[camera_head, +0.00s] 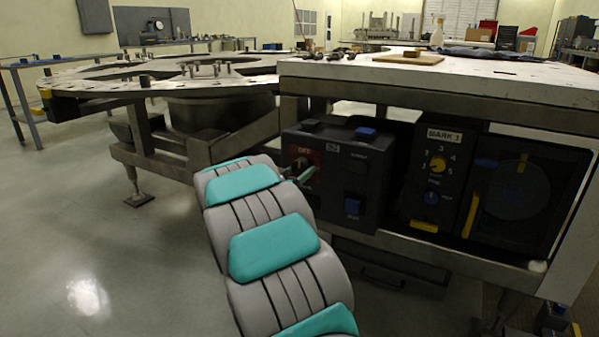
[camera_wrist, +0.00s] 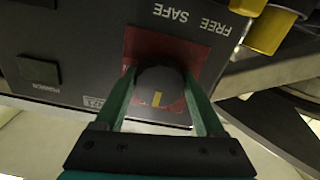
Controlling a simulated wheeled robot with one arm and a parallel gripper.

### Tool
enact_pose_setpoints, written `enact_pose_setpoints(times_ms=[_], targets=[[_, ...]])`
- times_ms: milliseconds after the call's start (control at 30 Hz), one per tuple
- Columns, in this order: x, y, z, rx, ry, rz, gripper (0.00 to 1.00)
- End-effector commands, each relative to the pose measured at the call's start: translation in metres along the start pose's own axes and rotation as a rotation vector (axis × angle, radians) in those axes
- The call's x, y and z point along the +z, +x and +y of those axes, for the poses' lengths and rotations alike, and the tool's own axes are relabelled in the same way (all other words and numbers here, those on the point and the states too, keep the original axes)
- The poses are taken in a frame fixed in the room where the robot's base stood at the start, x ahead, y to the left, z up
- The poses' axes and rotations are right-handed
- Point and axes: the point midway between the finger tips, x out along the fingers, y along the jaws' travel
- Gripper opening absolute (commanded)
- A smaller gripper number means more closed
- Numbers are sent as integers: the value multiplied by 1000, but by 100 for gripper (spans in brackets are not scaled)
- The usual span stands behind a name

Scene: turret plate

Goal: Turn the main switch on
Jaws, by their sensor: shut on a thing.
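The main switch is a dark round knob (camera_wrist: 158,86) with a yellow mark, on a red plate (camera_wrist: 197,62). In the wrist view the yellow mark is on the knob's lower side. In the head view the red plate (camera_head: 308,152) with white lettering at its top is on the left of the dark control box's front. My gripper (camera_wrist: 161,80) has its two green fingers on either side of the knob, shut on it. In the head view my gripper (camera_head: 299,174) reaches the plate from the lower left and hides part of the knob.
The grey tabletop (camera_head: 460,85) overhangs both. Open floor (camera_head: 90,230) lies at left.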

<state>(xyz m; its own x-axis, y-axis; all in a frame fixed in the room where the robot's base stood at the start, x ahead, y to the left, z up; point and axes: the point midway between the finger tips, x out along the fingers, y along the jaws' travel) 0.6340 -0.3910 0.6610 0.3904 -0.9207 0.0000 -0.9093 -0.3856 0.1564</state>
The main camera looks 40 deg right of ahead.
Motion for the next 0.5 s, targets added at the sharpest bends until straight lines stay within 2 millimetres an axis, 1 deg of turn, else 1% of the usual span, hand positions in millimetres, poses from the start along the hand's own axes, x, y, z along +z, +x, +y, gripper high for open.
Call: enact_pose_setpoints(times_ms=[33,167,367,500], targets=[[0,0,0,0,0,0,30],[0,0,0,0,0,0,16],[1,0,0,-1,13,-1,16],[1,0,-1,-1,55,0,16]])
